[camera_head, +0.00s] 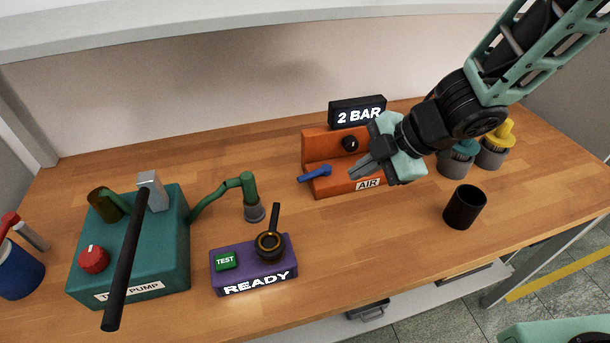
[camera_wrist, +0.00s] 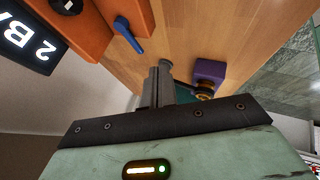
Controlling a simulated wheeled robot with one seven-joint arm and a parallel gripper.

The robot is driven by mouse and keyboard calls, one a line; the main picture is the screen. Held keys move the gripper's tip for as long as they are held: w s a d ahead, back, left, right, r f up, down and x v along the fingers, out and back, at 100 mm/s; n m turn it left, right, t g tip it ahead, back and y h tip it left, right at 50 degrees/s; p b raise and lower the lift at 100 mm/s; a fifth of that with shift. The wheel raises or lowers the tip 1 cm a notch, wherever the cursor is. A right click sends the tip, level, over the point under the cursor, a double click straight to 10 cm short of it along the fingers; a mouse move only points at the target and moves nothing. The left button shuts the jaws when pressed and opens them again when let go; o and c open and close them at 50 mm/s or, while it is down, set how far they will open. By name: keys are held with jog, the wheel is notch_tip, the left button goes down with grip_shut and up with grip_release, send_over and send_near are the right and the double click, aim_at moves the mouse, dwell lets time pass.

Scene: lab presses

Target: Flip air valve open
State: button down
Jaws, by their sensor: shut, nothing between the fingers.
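The orange air unit (camera_head: 312,148) stands at the back middle of the table, with an AIR label on its front and a black knob (camera_head: 349,143) on its upright part. Its blue valve lever (camera_head: 315,174) sticks out to the left from the lower block. In the wrist view the blue lever (camera_wrist: 128,33) shows on the orange unit (camera_wrist: 145,12), above and left of the fingers. My gripper (camera_head: 356,171) is shut and empty, above the unit's front, with its fingertips right of the lever and apparently apart from it. In the wrist view my gripper (camera_wrist: 160,78) hides part of the table.
A lit "2 BAR" display (camera_head: 357,112) stands behind the unit. The green pump (camera_head: 135,250) with a long black handle and the purple READY box (camera_head: 254,265) are to the left. Table between is clear.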

aim_at(306, 179)
jog(key=b+x, duration=0.3)
jog(key=x, duration=0.6)
jog(key=shift+s+f, duration=0.1)
jog(key=shift+f, duration=0.15)
jog(key=w+a+p, duration=0.1)
jog(key=w, duration=0.1)
jog(key=shift+w+a+r+p, duration=0.1)
jog(key=shift+w+a+p, duration=0.25)
jog(key=shift+w+a, duration=0.3)
jog(key=shift+w, duration=0.2)
jog(key=shift+w+a+f+m+t+b, duration=0.15)
jog(key=shift+a+f+m+t+b, duration=0.2)
jog(key=shift+m+b, duration=0.4)
jog(key=shift+w+a+r, duration=0.2)
jog(key=shift+a, duration=0.1)
jog(key=shift+d, duration=0.2)
